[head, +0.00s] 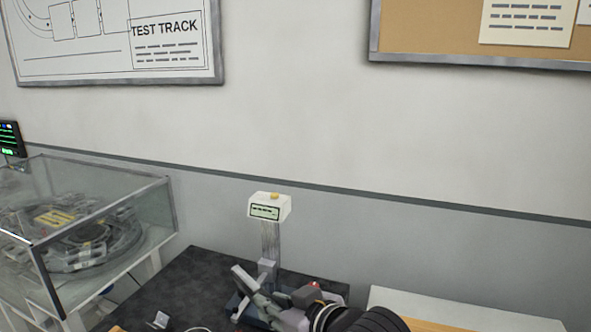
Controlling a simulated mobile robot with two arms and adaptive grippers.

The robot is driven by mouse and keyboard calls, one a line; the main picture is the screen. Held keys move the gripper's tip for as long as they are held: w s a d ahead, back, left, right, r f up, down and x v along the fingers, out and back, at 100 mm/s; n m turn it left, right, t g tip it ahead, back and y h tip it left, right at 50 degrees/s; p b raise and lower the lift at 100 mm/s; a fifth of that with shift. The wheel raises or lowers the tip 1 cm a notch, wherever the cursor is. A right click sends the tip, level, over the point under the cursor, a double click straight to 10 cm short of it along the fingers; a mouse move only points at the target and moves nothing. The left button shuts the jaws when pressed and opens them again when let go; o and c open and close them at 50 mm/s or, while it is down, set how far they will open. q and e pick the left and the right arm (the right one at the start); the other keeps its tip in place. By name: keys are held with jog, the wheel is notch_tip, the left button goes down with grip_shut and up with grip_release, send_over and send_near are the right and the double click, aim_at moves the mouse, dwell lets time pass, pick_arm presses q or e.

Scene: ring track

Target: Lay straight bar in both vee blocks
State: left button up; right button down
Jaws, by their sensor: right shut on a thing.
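My right gripper (272,304) comes in from the lower right, over the dark plate and in front of the gauge stand. It is shut on a piece of which a light grey, tilted end (243,277) seems to show; this looks like the straight bar, but the fingers and arm hide most of it. A small light grey angular block (158,320) at the bottom edge may be one of the vee blocks; it is partly seen. I cannot make out a second vee block. My left gripper is not in view.
A gauge stand (270,240) with a white display head stands on the dark plate (195,276), close behind my right gripper. A glass case (150,205) with a ring track model stands at the left. A pale board (440,305) lies at the right. The wall is behind.

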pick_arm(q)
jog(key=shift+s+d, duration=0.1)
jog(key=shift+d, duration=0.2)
pick_arm(e)
jog(key=d+r+m+t+h, duration=0.1)
jog(key=d+m+h, duration=0.3)
jog(key=d, duration=0.7)
jog(key=d+r+m+t+h, duration=0.1)
jog(key=d+r+m+h, duration=0.2)
jog(key=d, duration=0.8)
jog(key=shift+d+m+t+h, duration=0.25)
jog(key=shift+m+t+h, duration=0.15)
jog(key=shift+h, duration=0.1)
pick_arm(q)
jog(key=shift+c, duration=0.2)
pick_arm(e)
jog(key=shift+w, duration=0.1)
